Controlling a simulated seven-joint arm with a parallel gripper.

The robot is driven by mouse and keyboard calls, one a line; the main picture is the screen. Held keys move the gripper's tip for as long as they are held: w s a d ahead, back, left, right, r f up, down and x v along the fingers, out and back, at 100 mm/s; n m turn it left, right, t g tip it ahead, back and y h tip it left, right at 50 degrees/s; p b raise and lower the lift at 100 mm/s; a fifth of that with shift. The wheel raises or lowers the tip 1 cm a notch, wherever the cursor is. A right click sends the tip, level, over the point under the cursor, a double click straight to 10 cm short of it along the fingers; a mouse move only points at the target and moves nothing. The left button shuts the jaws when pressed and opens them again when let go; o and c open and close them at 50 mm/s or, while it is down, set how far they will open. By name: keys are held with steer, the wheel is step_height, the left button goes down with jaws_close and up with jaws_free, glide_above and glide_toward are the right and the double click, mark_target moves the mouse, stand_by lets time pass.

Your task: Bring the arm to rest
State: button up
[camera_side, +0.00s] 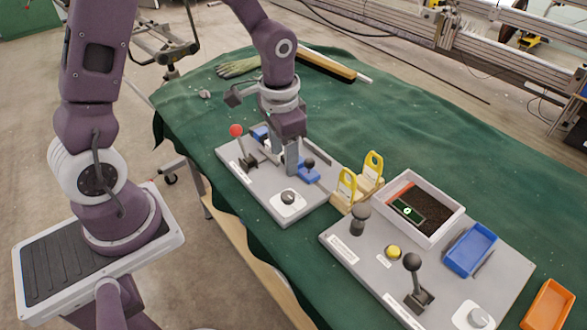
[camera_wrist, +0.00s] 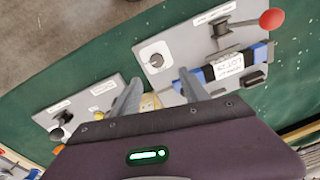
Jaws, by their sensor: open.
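My purple arm reaches down over the green-covered table, and my gripper (camera_side: 288,163) points down above the left grey panel (camera_side: 262,196). In the wrist view my gripper (camera_wrist: 159,82) shows two grey fingers spread apart, with nothing visible held between them. The left panel carries a red-balled lever (camera_side: 237,131), a dark knob (camera_side: 288,197) and a blue part (camera_side: 309,174) close to the fingers. I cannot tell whether the fingers touch anything. The red-balled lever (camera_wrist: 271,20) and a blue-sided block with a label (camera_wrist: 229,64) also show in the wrist view.
Yellow-handled pieces (camera_side: 371,165) stand between the panels. The right grey panel (camera_side: 345,258) holds a white-rimmed box (camera_side: 458,211), a blue tray (camera_side: 471,249) and a black-balled lever (camera_side: 412,262). An orange tray (camera_side: 547,305) is at lower right. The cloth behind (camera_side: 400,125) is mostly clear.

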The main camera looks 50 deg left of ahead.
steer(key=s+r+n+t, duration=0.15)
steer(key=s+r, duration=0.35)
steer(key=r, duration=0.6)
steer(key=s+d+r+t, duration=0.1)
steer(key=s+r, duration=0.2)
steer(key=s, duration=0.3)
steer(key=s+d+r+t, duration=0.1)
steer(key=s+r+t, duration=0.1)
steer(key=s, duration=0.4)
steer(key=shift+d+r+n, duration=0.25)
steer(key=shift+r+n, duration=0.1)
steer(key=shift+r, duration=0.55)
steer(key=shift+t, duration=0.25)
steer(key=shift+c, duration=0.2)
